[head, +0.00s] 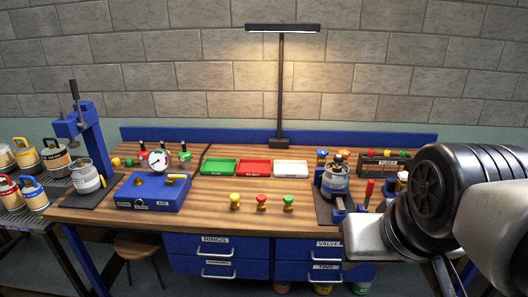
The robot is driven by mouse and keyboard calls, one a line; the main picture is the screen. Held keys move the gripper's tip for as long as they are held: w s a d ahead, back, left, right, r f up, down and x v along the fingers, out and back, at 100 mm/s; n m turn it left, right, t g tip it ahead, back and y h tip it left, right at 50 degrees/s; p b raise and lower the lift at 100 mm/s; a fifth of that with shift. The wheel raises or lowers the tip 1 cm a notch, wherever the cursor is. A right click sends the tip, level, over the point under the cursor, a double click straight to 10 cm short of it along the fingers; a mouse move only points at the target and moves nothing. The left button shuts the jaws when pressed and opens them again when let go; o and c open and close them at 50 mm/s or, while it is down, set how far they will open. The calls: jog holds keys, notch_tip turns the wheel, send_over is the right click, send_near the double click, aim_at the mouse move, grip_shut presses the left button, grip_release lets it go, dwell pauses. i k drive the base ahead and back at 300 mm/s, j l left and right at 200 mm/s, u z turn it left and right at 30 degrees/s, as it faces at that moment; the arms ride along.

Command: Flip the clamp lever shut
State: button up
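A grey canister (336,178) with a dark top stands upright on a dark mat at the right of the bench. A blue clamp-like part (339,211) is at its front. A red upright handle (368,190) stands just right of the canister; it may be the clamp lever, but I cannot tell what it joins. My arm fills the lower right, and its grey end block (366,240) is in front of the bench edge, below the red handle in the picture. My fingertips cannot be made out, nor any contact with the lever.
Green (219,167), red (254,168) and white (291,169) trays lie mid-bench, with several coloured knobs in front. A blue gauge box (153,191) and a blue press (85,135) are at left. A lamp post (281,90) stands behind. The front-middle bench is mostly clear.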

aim_at(368, 190)
jog(key=z, duration=0.5)
jog(key=i+l, duration=0.2)
jog(key=i, duration=0.2)
jog(key=i+l, duration=0.2)
jog(key=i, duration=0.15)
jog(key=i+l, duration=0.2)
jog(key=i, duration=0.2)
